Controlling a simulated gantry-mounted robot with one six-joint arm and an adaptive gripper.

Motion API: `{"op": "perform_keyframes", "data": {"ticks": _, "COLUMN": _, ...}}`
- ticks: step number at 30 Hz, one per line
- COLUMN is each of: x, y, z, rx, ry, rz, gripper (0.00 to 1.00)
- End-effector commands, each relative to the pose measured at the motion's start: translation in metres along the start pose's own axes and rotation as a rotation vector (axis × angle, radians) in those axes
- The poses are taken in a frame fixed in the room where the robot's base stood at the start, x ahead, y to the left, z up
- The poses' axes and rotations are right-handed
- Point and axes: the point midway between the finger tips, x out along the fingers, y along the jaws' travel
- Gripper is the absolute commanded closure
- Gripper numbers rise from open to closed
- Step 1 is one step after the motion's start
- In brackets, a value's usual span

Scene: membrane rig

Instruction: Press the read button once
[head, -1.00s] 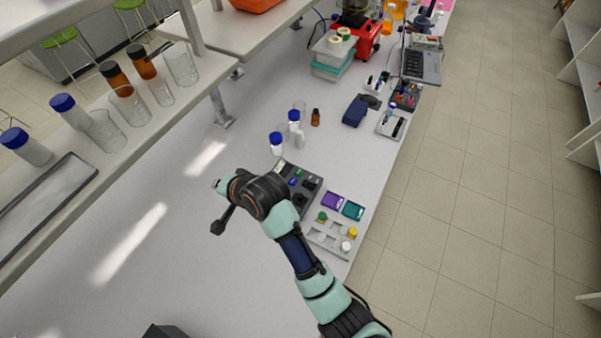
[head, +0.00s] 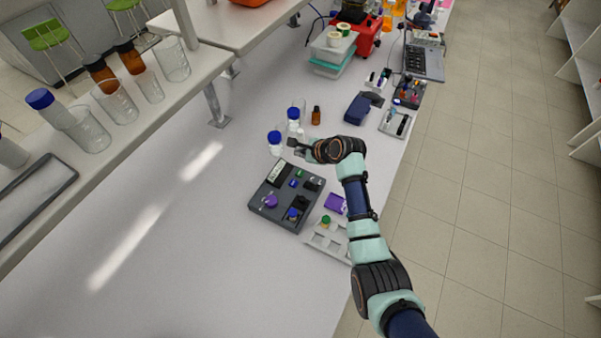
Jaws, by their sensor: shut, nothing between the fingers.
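The membrane rig (head: 262,190) is a dark grey box on the bench. Labels are too small to read, so I cannot tell which one is the read button. My gripper (head: 294,144) is shut and empty. It appears just beyond the rig's far edge in the picture, near the blue-capped bottles, pointing left; its height is unclear.
Blue-capped white bottles (head: 275,149) and a brown bottle (head: 316,116) stand behind the rig. The bench is clear left and in front. A shelf with glassware stands left.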

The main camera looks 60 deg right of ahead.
Motion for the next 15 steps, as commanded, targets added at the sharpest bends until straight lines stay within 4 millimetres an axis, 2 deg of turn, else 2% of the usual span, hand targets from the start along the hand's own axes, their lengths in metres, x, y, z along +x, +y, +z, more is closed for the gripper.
{"op": "perform_keyframes", "data": {"ticks": 8, "x": 0.003, "y": 0.003, "z": -0.002, "rx": -0.003, "ry": 0.0, "rz": 0.0, "gripper": 1.0}}
{"op": "perform_keyframes", "data": {"ticks": 15, "x": 0.021, "y": 0.016, "z": -0.015, "rx": -0.004, "ry": 0.0, "rz": 0.0, "gripper": 1.0}}
